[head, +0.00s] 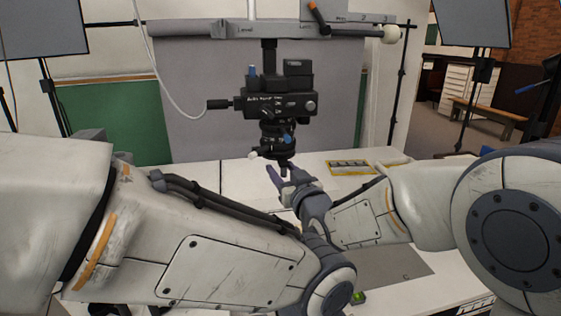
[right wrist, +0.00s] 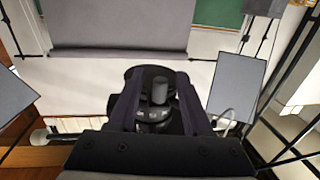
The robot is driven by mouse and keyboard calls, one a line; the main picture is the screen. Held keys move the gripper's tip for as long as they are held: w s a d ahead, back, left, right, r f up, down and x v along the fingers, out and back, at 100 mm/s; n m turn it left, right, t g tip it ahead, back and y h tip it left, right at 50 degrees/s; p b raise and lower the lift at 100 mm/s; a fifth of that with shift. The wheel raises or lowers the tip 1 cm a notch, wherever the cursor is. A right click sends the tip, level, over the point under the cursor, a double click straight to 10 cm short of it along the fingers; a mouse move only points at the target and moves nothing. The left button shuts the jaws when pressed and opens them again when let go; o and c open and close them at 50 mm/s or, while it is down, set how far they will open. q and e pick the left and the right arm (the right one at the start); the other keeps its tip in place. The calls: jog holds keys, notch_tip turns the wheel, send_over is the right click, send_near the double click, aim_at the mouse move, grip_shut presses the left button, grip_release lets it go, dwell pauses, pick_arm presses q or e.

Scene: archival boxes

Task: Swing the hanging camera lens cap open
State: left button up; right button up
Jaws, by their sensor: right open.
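The black camera (head: 282,104) hangs from a dark post, its lens (head: 277,135) pointing down. The dark lens cap (head: 284,161) appears at the lower end of the lens, with a short peg below it. In the right wrist view a dark round part with an upright grey peg (right wrist: 160,90) shows between my fingers. My right gripper (head: 280,178) is open just below the lens; it also shows in the right wrist view (right wrist: 160,103), one finger on each side of the peg. I cannot tell whether the fingers touch it. My left arm crosses the lower left; its gripper is not visible.
A white table (head: 225,180) lies below the camera, with a yellow-edged strip (head: 350,167) on it. A grey backdrop (head: 200,90) hangs behind. A white cable (head: 160,80) runs to the camera's left side. A light panel (head: 472,22) stands at the right.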

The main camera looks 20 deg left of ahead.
jog(key=shift+x, duration=1.15)
grip_shut()
dwell(0.6)
